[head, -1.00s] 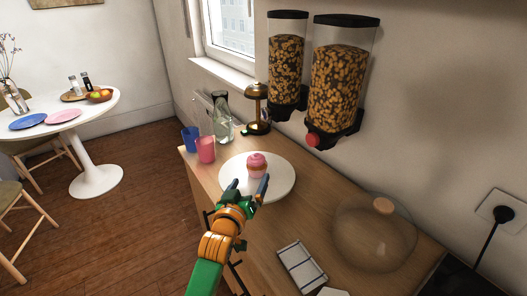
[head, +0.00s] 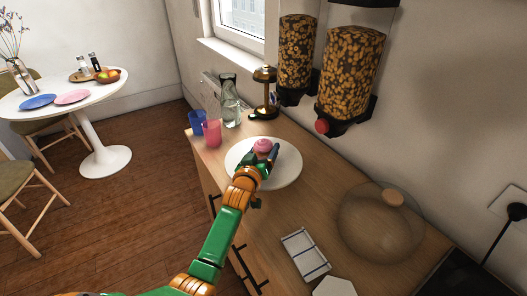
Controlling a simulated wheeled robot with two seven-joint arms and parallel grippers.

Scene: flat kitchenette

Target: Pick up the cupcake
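The cupcake (head: 263,145), with pink frosting, is on the round white plate (head: 289,171) on the wooden counter. My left gripper (head: 264,154) is at the near side of the cupcake and hides its lower part. One dark finger shows along the cupcake's right side; the other finger is mostly hidden at its left. I cannot tell whether the fingers touch or grip it. My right gripper is not in view.
A pink cup (head: 212,133), a blue cup (head: 197,122) and a glass carafe (head: 230,103) stand behind the plate. Cereal dispensers (head: 349,76) hang above right. A glass dome (head: 381,222) and a folded cloth (head: 305,254) lie on the near counter.

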